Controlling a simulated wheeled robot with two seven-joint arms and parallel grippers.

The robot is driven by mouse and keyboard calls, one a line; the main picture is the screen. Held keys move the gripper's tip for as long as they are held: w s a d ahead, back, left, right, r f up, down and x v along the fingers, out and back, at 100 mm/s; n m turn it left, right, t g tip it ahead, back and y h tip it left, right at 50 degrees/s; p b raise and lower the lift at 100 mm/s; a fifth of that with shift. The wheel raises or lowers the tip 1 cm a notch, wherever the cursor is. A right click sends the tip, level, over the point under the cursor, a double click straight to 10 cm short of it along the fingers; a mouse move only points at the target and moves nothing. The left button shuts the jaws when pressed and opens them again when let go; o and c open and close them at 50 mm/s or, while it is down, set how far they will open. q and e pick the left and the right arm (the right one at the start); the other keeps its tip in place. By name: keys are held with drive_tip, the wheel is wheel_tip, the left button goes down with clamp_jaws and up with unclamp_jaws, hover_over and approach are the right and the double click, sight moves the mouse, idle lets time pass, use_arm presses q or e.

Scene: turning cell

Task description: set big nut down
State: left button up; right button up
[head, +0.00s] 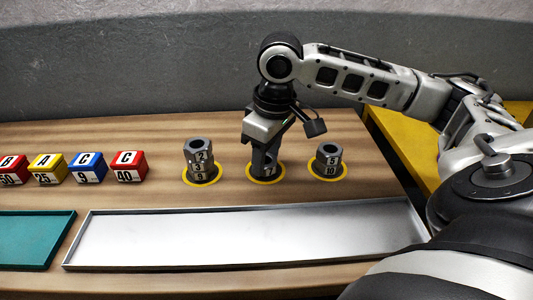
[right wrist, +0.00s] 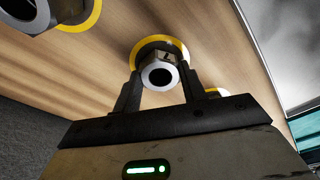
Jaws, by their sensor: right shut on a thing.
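My right gripper (head: 266,152) points down over the middle yellow ring (head: 283,171) and is shut on a dark grey hex nut (head: 268,171) marked 7. In the right wrist view this nut (right wrist: 160,70), with a bright rim around its hole, sits between the fingertips (right wrist: 157,88), over the ring. It appears to be at the table surface; the fingers hide part of it. A taller stack of nuts (head: 200,160) marked 2, 3 and 9 stands on the left ring. A shorter stack (head: 327,161) marked 5 and 10 stands on the right ring. My left gripper is not in view.
Coloured blocks (head: 87,168) with letters and numbers stand in a row at the left. A long empty white tray (head: 240,238) and a teal tray (head: 30,240) lie in front of the rings. A grey wall (head: 130,70) rises behind the wooden table (head: 90,138).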

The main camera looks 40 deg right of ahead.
sight(273, 163)
drive_tip(key=shift+f, duration=0.1)
drive_tip(key=o, duration=1.1)
drive_tip(key=r+p, duration=0.1)
drive_tip(key=r, duration=0.3)
drive_tip(key=s+r, duration=0.1)
drive_tip(key=r, duration=0.3)
drive_tip(key=r+p, duration=0.1)
drive_tip(key=r, duration=0.3)
drive_tip(key=shift+s+d+r+p, duration=0.1)
drive_tip(key=shift+s+d+p, duration=0.1)
drive_tip(key=shift+p, duration=0.15)
